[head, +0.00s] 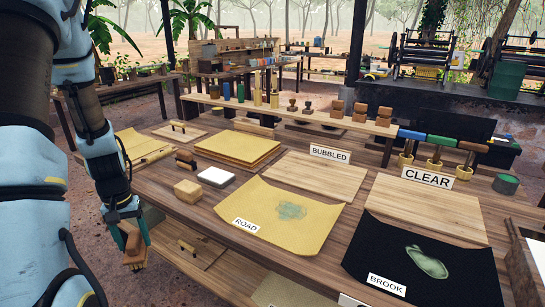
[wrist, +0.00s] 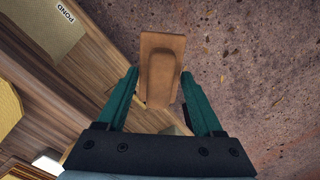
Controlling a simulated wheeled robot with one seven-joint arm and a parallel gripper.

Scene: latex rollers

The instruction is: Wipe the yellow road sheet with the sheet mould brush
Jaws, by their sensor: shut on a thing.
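The yellow road sheet (head: 270,240) lies on the wooden table, its far edge curled, with a ROAD label (head: 246,225) at its front left. A green mould patch (head: 291,211) shows on its upper right part. My gripper (head: 132,237) hangs left of the table's near edge, well away from the sheet. It is shut on a brown wooden brush (wrist: 160,55), which also shows in the head view (head: 134,257). The brush's handle is between the fingers (wrist: 160,90). No bristles can be made out.
A yellow block (head: 187,190) and a white block (head: 216,176) stand left of the road sheet. A black brook sheet (head: 385,245) with a green patch lies to the right. Bare boards (head: 320,178) lie behind. A lower shelf (head: 190,258) is under the table near my gripper.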

